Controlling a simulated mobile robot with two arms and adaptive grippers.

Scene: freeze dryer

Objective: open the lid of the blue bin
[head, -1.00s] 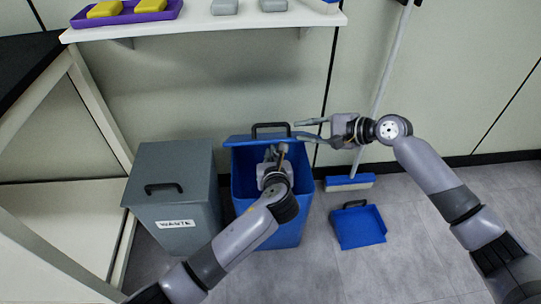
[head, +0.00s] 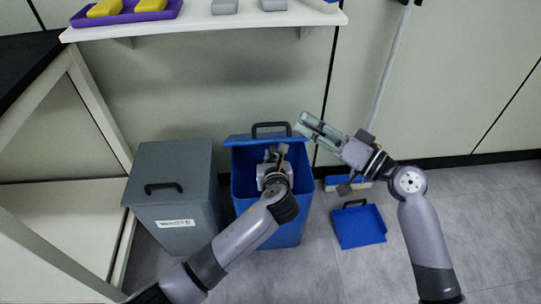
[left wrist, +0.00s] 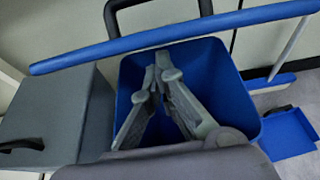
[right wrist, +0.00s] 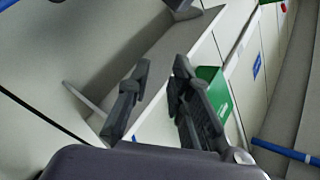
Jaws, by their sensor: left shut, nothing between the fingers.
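The blue bin (head: 293,222) stands on the floor with its blue lid (head: 240,140) raised at the back, seen nearly edge-on with its black handle (head: 270,125) on top. In the left wrist view the bin's inside (left wrist: 220,85) shows below the lid (left wrist: 110,48). My left gripper (head: 276,152) is over the bin's opening, in front of the lid; its fingertips (left wrist: 158,70) meet. My right gripper (head: 305,124) is by the lid's right end; I cannot tell if it touches. Its fingers (right wrist: 161,68) are apart with nothing between them.
A grey waste bin (head: 172,190) with a closed lid stands left of the blue bin. A blue dustpan (head: 358,228) and a broom (head: 378,100) are to the right. A white shelf (head: 200,28) is above the bins.

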